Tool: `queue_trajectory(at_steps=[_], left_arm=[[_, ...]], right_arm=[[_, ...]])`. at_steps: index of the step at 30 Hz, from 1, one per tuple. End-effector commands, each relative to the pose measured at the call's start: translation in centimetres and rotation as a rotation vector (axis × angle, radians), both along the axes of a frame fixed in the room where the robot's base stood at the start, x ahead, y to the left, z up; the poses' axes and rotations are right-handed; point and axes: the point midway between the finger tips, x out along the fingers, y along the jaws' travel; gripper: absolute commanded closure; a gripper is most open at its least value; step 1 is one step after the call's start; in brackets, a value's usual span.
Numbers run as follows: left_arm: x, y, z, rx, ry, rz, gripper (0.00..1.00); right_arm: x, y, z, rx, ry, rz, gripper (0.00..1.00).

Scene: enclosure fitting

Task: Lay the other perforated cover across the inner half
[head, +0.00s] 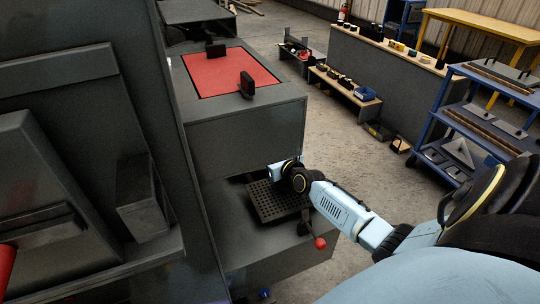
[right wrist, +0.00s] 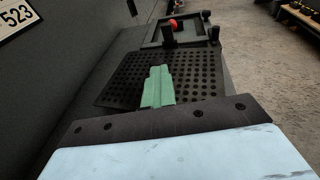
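A black perforated cover (head: 272,203) lies roughly level in the recess low on the dark cabinet in the head view. It also fills the middle of the right wrist view (right wrist: 120,78). My right gripper (head: 276,172) is at the cover's far edge in the head view. In the right wrist view its green finger (right wrist: 157,87) lies over the holes, and the fingers look closed on the cover's edge; the lower finger is hidden. I cannot tell whether the cover rests on anything. No second perforated cover can be told apart. My left gripper is not in view.
A lever with a red knob (head: 320,243) stands at the recess's front right, close to my right arm. A dark frame (right wrist: 151,43) lies beyond the cover. The cabinet's red top panel (head: 225,72) carries two black handles. A blue shelf cart (head: 440,125) stands right.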

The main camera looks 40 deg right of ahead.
Motion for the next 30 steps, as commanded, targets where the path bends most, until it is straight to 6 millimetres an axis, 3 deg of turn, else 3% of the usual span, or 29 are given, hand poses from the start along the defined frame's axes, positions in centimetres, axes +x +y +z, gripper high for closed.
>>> queue_trajectory(at_steps=[7,17,26,30], left_arm=[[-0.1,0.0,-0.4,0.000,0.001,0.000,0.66],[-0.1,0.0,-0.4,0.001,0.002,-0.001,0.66],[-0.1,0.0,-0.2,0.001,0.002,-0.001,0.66],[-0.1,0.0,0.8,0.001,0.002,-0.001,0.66]], right_arm=[[-0.1,0.0,-0.5,0.000,0.004,0.001,0.98],[0.0,0.0,-0.4,0.000,0.002,0.000,0.57],[0.0,0.0,-0.2,0.000,0.001,0.000,0.57],[0.0,0.0,0.7,-0.001,0.001,0.000,0.57]])
